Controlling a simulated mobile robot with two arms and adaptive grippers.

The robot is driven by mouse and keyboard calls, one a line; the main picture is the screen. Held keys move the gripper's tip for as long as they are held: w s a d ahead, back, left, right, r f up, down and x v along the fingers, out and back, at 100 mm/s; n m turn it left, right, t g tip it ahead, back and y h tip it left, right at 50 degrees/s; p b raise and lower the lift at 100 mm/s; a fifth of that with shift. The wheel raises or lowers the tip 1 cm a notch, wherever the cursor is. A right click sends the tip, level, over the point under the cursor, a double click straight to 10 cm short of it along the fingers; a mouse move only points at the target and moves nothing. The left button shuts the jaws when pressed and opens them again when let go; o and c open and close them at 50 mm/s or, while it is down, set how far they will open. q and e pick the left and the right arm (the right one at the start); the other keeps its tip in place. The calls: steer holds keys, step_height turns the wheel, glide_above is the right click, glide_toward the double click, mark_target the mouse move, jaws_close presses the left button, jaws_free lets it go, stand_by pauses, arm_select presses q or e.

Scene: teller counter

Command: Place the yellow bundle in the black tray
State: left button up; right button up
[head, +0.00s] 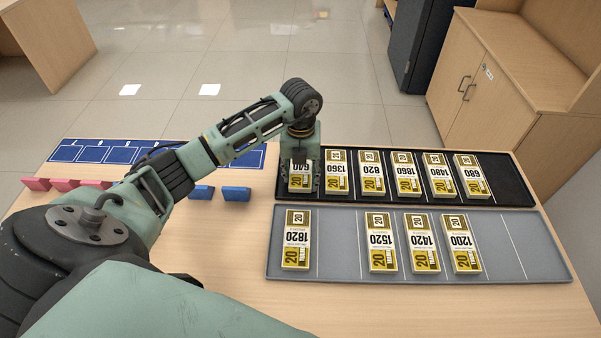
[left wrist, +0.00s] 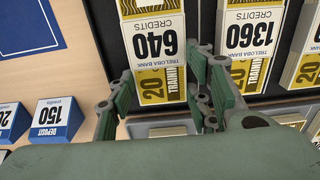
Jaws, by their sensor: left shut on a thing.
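My left gripper (head: 301,183) is shut on the yellow bundle marked 640 (head: 299,176), at the left end of the black tray (head: 515,200). In the left wrist view the 640 bundle (left wrist: 157,45) sits between the fingers of my left gripper (left wrist: 160,92). The bundle lies in line with the row in the black tray; I cannot tell if it touches the tray floor. The gripper covers its far end in the head view. My right gripper is not in view.
Several yellow bundles fill the black tray to the right, the nearest marked 1360 (left wrist: 246,40). Blue blocks (head: 236,194), pink blocks (head: 64,184) and a blue mat (head: 92,154) lie left.

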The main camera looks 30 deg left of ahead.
mark_target(300, 178)
arm_select(q)
steer(key=o, duration=1.2)
steer(key=shift+f, duration=0.1)
step_height(300, 178, up, 12)
steer(key=shift+r+b, duration=0.2)
steer(key=shift+b, duration=0.3)
